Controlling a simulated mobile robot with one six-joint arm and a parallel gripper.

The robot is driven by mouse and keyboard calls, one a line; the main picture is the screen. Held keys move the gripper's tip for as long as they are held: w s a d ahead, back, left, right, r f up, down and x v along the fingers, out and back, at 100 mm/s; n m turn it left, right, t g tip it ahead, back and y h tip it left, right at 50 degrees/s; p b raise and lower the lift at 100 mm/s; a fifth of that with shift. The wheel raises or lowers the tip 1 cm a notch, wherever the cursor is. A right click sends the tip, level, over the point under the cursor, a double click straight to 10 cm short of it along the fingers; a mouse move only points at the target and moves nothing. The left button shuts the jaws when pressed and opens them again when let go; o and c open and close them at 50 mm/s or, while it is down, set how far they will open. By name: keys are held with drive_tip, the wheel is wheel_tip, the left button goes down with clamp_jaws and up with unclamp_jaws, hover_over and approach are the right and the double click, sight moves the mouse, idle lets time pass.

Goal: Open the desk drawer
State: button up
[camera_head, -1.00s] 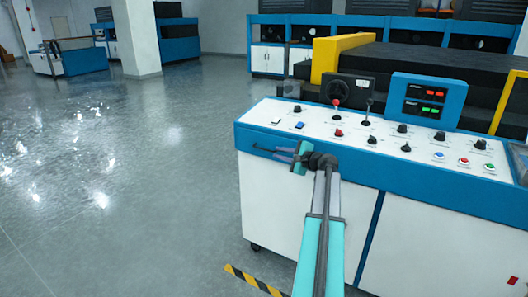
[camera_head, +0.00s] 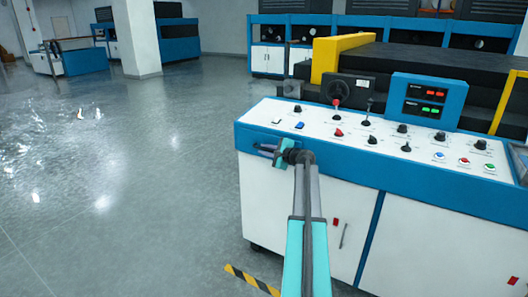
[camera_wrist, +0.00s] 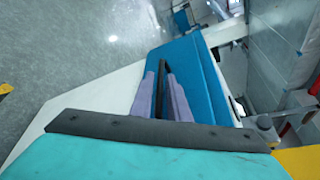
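The desk (camera_head: 325,190) is a white and blue control console at the right of the head view. Its blue drawer front (camera_head: 330,162) runs below the panel top and looks flush with the desk. My gripper (camera_head: 267,149) is at the left end of this blue front. In the wrist view the blue front (camera_wrist: 200,85) lies ahead of my gripper (camera_wrist: 162,84). A dark handle bar (camera_wrist: 162,93) shows between the two lavender fingers, which stand apart on either side of it. Firm contact with the bar cannot be made out. My gripper hides most of the handle in the head view.
Knobs, buttons and a blue display box (camera_head: 427,100) stand on the desk top. A black machine with a yellow frame (camera_head: 328,58) is behind. A yellow-black floor stripe (camera_head: 250,280) lies in front. The floor at the left is clear.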

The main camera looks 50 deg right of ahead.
clamp_jaws()
idle(1.4)
